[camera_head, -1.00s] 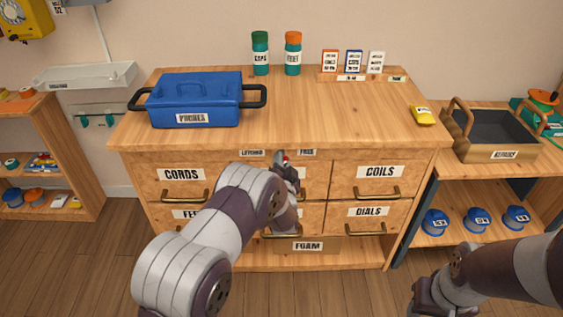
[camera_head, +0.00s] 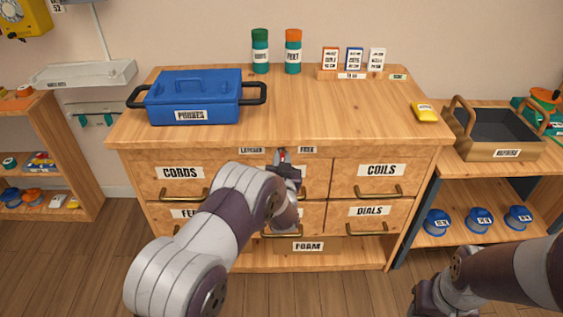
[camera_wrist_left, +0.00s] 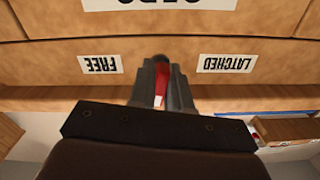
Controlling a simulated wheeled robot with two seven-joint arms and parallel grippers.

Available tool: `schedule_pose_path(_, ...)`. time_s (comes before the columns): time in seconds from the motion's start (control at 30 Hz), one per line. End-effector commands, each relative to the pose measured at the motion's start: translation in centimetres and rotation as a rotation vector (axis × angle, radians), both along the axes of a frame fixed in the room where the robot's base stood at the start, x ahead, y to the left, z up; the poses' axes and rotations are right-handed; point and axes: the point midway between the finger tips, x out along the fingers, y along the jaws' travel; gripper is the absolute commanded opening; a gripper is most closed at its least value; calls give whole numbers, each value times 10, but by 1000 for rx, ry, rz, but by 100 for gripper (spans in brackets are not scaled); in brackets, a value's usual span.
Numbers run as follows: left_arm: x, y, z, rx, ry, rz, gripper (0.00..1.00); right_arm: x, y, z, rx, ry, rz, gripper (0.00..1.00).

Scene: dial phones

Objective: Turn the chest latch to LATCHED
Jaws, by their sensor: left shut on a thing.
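The chest latch is a small red lever with a light tip (camera_wrist_left: 159,88), on the front of the wooden chest just under its top. In the head view the latch (camera_head: 282,155) shows between the LATCHED label (camera_head: 251,150) on the left and the FREE label (camera_head: 307,150) on the right. It stands about upright, midway between them. My left gripper (camera_head: 285,168) is shut on the latch; the wrist view shows its dark fingers (camera_wrist_left: 161,84) on both sides of the red lever. My right gripper (camera_head: 432,298) is low at the right, partly cut off; its jaws are unclear.
Drawers with brass handles, such as CORDS (camera_head: 180,173) and COILS (camera_head: 381,170), surround the latch. On the chest top stand a blue PHONES box (camera_head: 193,97), two jars (camera_head: 292,52) and a yellow packet (camera_head: 424,111). The middle of the top is clear.

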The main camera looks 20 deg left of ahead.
Motion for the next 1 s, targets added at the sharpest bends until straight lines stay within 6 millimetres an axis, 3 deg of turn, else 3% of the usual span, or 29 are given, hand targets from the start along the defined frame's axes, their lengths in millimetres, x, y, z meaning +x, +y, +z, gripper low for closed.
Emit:
schedule_pose_path(0.6, 0, 0, -3, -557, -159, -1, 0, 0, 0, -30, 0, 0, 0, 43)
schedule_pose_path(1.0, 0, 0, -3, -837, -238, 0, 0, 0, 0, -46, 0, 0, 0, 43)
